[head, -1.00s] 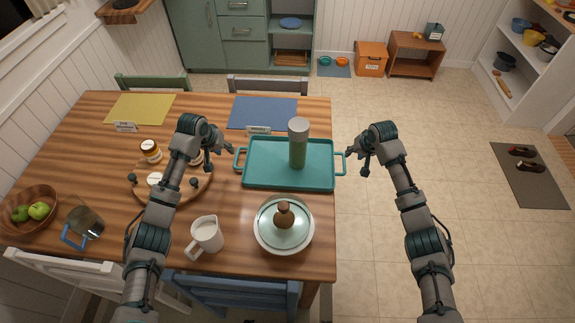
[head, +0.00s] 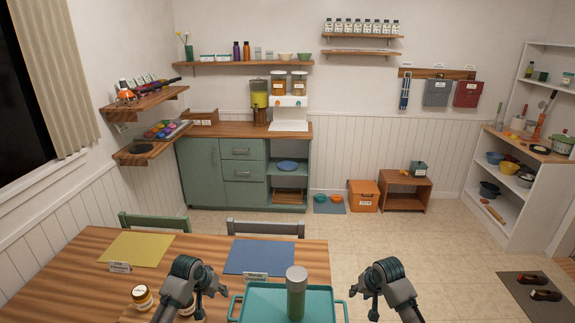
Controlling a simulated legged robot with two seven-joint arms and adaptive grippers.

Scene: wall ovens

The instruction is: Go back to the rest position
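My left gripper (head: 210,287) hangs over the wooden table, left of the teal tray (head: 262,299) and apart from its left handle. My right gripper (head: 364,285) is off the table's right side, just right of the tray's right handle. Both grippers look empty. Their fingers are small and dark here, and I cannot tell how far they are spread. The tray lies on the table with a green bottle with a grey cap (head: 297,294) upright on it. The lower part of the tray and both arms run out of the picture.
The wooden table (head: 70,285) fills the lower left, with a yellow mat (head: 137,248), a blue mat (head: 259,257) and a small jar (head: 142,297). Chairs (head: 265,229) stand behind it. Open floor (head: 420,235) lies to the right, before a white shelf (head: 515,205).

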